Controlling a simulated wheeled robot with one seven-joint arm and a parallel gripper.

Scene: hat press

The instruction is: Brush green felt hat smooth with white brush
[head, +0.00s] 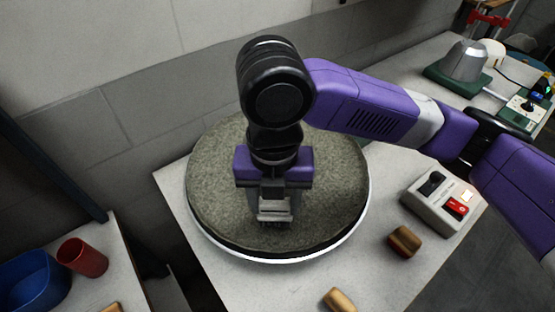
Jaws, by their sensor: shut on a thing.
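The green felt hat (335,185) looks grey-green and mottled, a broad round shape with a dark lower edge. It sits on a round plate with a white rim (285,259) on the light table. My gripper (274,208) points down over the front middle of the hat. It is shut on a small pale thing, which appears to be the white brush (275,214); dark bristle-like marks show below it. The fingers and arm hide most of the brush and part of the hat. I cannot tell whether the bristles touch the felt.
A brown block (404,241) and a tan piece (340,300) lie on the table front right. A control box (440,200) with a red switch stands right. A red cup (82,257) and blue bowl (32,281) are on the left table. A grey cone (463,64) stands back right.

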